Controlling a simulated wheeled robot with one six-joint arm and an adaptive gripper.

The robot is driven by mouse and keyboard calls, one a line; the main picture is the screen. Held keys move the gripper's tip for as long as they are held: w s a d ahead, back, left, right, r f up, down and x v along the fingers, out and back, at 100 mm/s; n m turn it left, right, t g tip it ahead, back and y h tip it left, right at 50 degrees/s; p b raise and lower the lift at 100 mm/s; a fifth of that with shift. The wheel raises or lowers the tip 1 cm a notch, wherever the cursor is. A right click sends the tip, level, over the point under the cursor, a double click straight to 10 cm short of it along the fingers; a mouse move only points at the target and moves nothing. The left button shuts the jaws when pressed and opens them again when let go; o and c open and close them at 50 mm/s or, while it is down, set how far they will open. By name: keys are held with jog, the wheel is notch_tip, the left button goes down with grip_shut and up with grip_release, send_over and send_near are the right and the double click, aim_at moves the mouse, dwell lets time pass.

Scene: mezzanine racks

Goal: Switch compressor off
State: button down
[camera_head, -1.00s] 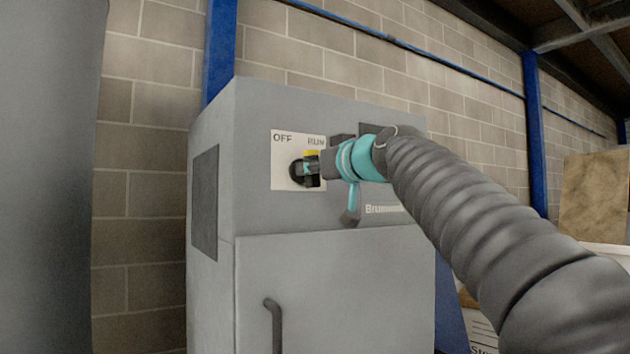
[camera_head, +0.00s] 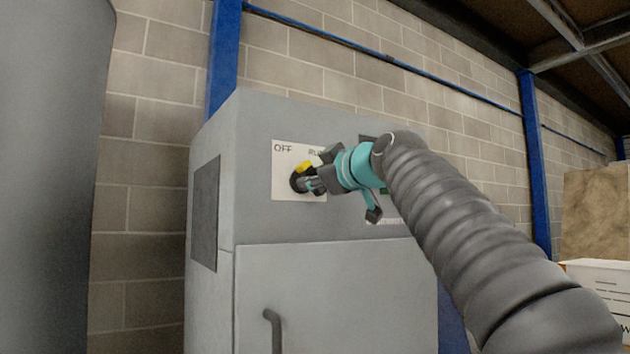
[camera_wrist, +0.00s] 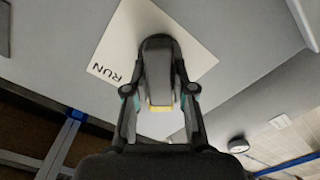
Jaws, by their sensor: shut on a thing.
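The compressor cabinet (camera_head: 330,290) is a tall grey box. Its upper front carries a white plate (camera_head: 284,160) marked OFF at the left and RUN at the right, partly covered by my gripper. A black rotary knob (camera_head: 296,183) with a yellow mark (camera_head: 305,167) sits on the plate. The yellow mark lies between the two words, nearer RUN. My gripper (camera_head: 313,186) is shut on the knob. In the wrist view, the dark knob (camera_wrist: 158,60) stands between the two fingers of my gripper (camera_wrist: 160,92), with RUN beside it.
A door handle (camera_head: 272,328) sticks out of the cabinet's lower front. A dark vent panel (camera_head: 204,215) is on its left side. A grey column (camera_head: 45,180) fills the left edge. Boxes (camera_head: 597,215) stand at the far right. A block wall (camera_head: 150,120) is behind.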

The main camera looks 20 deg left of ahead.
jog(key=shift+r, duration=0.1)
dwell(0.3)
jog(key=c, duration=1)
grip_release()
jog(key=shift+s+a, duration=0.1)
jog(key=shift+o, duration=0.2)
jog(key=v, duration=1.2)
